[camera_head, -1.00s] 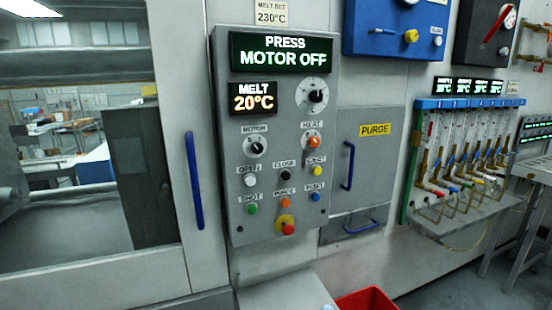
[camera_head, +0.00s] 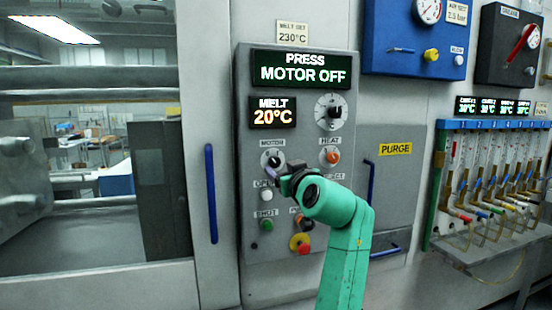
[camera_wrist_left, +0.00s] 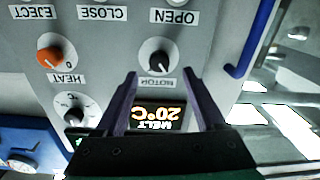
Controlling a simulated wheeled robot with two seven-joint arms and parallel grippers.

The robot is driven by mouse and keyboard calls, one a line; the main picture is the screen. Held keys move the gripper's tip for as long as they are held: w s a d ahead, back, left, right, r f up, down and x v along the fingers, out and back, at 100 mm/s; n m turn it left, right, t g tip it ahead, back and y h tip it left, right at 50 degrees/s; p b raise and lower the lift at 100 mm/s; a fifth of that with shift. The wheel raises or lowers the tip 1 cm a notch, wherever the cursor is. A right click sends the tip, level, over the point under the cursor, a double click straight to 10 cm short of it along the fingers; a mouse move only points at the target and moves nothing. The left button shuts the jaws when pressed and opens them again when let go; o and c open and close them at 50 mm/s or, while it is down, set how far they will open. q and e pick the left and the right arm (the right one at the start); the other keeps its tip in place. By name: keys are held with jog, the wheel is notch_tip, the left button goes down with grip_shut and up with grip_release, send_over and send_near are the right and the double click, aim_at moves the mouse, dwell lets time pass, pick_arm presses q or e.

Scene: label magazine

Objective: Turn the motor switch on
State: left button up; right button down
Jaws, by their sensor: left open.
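The motor switch is a black rotary knob (camera_head: 273,161) on a pale dial under the label MOTOR, on the grey control panel (camera_head: 247,215). The display (camera_head: 303,70) above reads PRESS MOTOR OFF. My left gripper (camera_head: 276,178) is in front of the panel, just below the motor knob in the head view, and hides part of the buttons there. In the left wrist view, which is upside down, my left gripper (camera_wrist_left: 160,74) is open and empty. The motor knob (camera_wrist_left: 159,56) shows between and just beyond its fingertips, not gripped. My right gripper is not in view.
The orange heat knob (camera_head: 330,155) is right of the motor knob. The open button (camera_head: 266,195) and the red-and-yellow stop button (camera_head: 300,243) lie below. A blue door handle (camera_head: 211,195) stands left of the panel. The purge cover (camera_head: 400,190) is at the right.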

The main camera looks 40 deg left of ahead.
aim_at(276, 163)
pick_arm(q)
jog(key=p+x, duration=0.1)
jog(key=x, duration=0.4)
jog(key=shift+w+a+r, duration=0.15)
jog(key=shift+w, duration=0.05)
jog(key=shift+w+a, duration=0.2)
jog(key=shift+a, duration=0.1)
jog(key=shift+c, duration=0.4)
grip_shut()
